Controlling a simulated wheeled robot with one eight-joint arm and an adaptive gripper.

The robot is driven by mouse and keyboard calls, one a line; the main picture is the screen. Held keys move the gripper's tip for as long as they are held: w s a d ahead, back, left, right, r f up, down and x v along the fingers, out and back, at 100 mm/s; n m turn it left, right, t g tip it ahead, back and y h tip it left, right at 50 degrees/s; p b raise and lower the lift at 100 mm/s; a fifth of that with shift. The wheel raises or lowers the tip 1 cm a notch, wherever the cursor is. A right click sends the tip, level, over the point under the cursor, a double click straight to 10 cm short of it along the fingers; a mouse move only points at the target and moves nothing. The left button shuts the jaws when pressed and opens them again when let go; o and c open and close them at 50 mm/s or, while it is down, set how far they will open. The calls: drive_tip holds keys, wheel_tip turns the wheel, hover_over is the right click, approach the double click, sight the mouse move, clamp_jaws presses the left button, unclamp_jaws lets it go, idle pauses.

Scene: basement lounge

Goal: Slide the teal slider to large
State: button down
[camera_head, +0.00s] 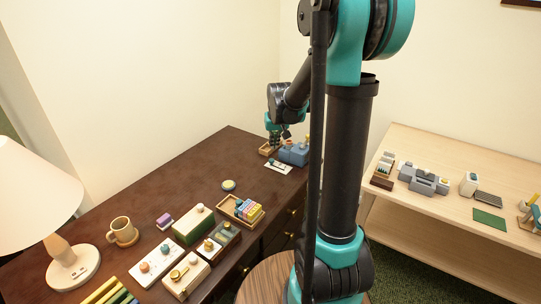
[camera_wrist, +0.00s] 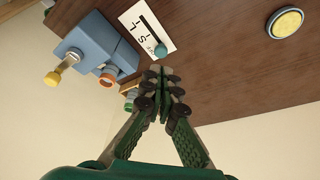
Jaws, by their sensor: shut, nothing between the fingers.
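The slider panel is a small white plate (camera_wrist: 147,22) with a dark slot and black letters, on the dark wooden desk. The teal slider (camera_wrist: 159,54) is a round knob at the slot's end nearest my gripper. My gripper (camera_wrist: 165,72) is shut and empty, its fingertips close beside the knob; I cannot tell whether they touch. In the head view the panel (camera_head: 279,168) lies at the desk's far end and my gripper (camera_head: 279,143) is just behind and above it.
A small wooden tray (camera_head: 266,150) is near my gripper. A yellow disc (camera_head: 228,185) lies nearer on the desk. Desk between disc and panel is clear.

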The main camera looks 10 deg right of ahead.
sight(283, 166)
drive_tip(key=w+f, duration=0.2)
drive_tip(key=f, duration=0.1)
drive_tip(key=w+f, duration=0.2)
drive_tip(key=f, duration=0.1)
drive_tip(key=w+f, duration=0.2)
drive_tip(key=f, duration=0.1)
drive_tip(key=shift+w+a+f, duration=0.15)
drive_tip(key=shift+w+f, duration=0.05)
drive_tip(key=shift+f, duration=0.15)
drive_tip(key=s+d, duration=0.4)
drive_tip(key=shift+s+d, duration=0.15)
drive_tip(key=shift+d, duration=0.05)
drive_tip(key=shift+s+d, duration=0.2)
drive_tip(key=shift+s, duration=0.1)
drive_tip(key=shift+s, duration=0.1)
